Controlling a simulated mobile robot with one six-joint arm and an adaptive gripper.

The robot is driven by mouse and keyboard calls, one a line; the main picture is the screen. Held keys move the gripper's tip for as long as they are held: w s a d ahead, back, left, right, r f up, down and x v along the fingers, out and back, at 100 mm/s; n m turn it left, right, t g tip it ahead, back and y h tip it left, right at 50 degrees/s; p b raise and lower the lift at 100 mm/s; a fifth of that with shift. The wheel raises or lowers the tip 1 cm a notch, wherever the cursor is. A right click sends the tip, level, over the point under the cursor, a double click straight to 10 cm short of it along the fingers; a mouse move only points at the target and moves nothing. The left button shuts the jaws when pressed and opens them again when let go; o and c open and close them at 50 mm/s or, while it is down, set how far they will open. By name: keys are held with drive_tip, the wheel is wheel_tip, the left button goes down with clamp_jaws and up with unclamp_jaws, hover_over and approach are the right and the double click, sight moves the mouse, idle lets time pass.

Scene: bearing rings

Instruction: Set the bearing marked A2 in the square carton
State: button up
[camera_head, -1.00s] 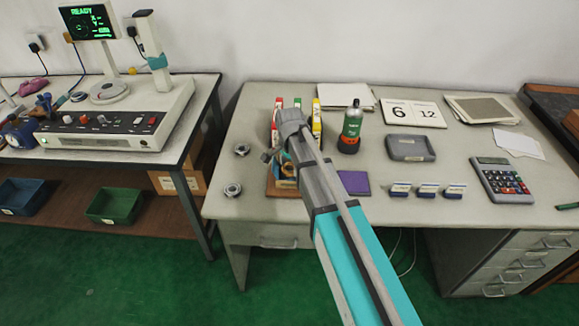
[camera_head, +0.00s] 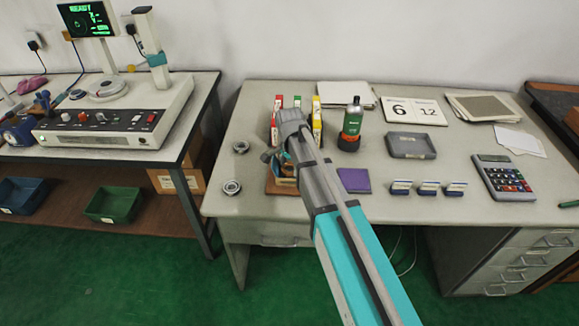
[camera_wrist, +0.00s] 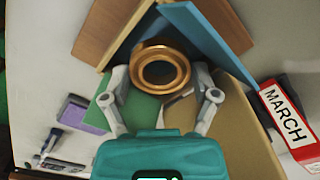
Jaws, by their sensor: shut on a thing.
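My gripper (camera_wrist: 159,82) is shut on a copper-coloured bearing ring (camera_wrist: 139,68), which sits between its two fingertips in the wrist view. No mark can be read on the ring. Below it are brown, blue and green panels of an open-topped holder or box; I cannot tell whether this is the square carton. In the head view my arm reaches over a brown tray-like base (camera_head: 280,189) on the desk and hides most of it. Two other bearings, one farther back (camera_head: 241,147) and one nearer (camera_head: 232,187), lie on the desk to the left.
A red-and-white box marked MARCH (camera_wrist: 288,118) stands close on the right in the wrist view. A green bottle (camera_head: 352,120), grey tray (camera_head: 410,145), purple pad (camera_head: 354,180), several stamps and a calculator (camera_head: 503,178) occupy the desk's right. The desk's left front is mostly clear.

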drive_tip(key=o, duration=1.1)
drive_tip(key=shift+r, duration=0.1)
drive_tip(key=shift+r+p, duration=2.9)
drive_tip(key=shift+p, duration=0.15)
drive_tip(key=s+d+r+n+p, duration=0.1)
drive_tip(key=s+d+n, duration=0.2)
drive_tip(key=s+d, duration=0.2)
drive_tip(key=s+d+r+n+p, duration=0.1)
drive_tip(key=s+d+n, duration=0.2)
drive_tip(key=d, duration=0.6)
drive_tip(key=s+d+r+n+p, duration=0.1)
drive_tip(key=s+d+n, duration=0.2)
drive_tip(key=s+d, duration=0.4)
drive_tip(key=shift+s+r, duration=0.1)
drive_tip(key=shift+s, duration=0.45)
